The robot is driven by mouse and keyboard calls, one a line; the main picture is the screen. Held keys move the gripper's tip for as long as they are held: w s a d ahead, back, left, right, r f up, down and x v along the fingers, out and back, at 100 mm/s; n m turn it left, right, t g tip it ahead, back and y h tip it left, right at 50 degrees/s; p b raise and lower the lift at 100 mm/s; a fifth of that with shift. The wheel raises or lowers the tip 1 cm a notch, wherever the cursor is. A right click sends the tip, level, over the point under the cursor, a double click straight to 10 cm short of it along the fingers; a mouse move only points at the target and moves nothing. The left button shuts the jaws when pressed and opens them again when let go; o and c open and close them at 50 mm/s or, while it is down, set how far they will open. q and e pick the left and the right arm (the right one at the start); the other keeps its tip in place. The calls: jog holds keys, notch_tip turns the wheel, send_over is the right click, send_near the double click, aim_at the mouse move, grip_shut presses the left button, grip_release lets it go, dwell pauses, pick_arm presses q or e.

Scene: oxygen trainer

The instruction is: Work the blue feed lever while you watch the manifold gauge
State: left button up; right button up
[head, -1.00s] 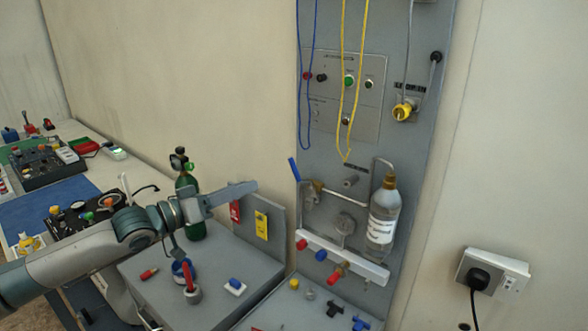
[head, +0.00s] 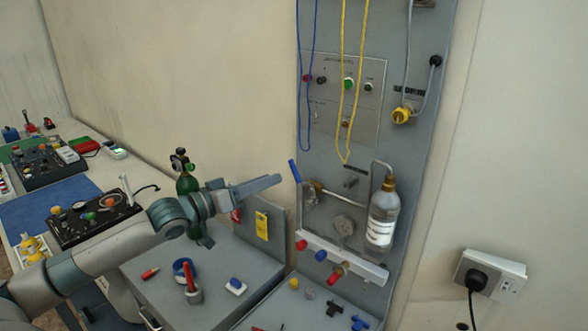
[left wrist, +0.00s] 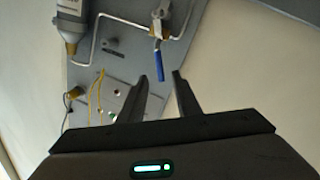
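The blue feed lever (head: 294,170) stands tilted at the left edge of the grey panel, above a brass valve fitting (head: 313,190). It also shows in the left wrist view (left wrist: 159,66). The round manifold gauge (head: 343,224) is lower right of the lever; its reading is too small to tell. My left gripper (head: 280,179) is just left of the lever in the head view. In the left wrist view its two fingers (left wrist: 159,78) are apart, with the lever's tip in line with the gap, and nothing is gripped. Whether they touch cannot be told. My right gripper is out of view.
A labelled bottle (head: 383,215) hangs right of the gauge. A white rail (head: 345,259) with coloured knobs is below. Blue (head: 303,120) and yellow (head: 343,130) cords hang above. A green cylinder (head: 187,187) stands behind my left arm, and small parts lie on the grey bench (head: 215,305).

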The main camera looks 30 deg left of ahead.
aim_at(294, 170)
pick_arm(q)
jog(key=shift+p+x, duration=1.6)
jog(key=shift+x, duration=3)
jog(key=shift+c, duration=0.2)
grip_shut()
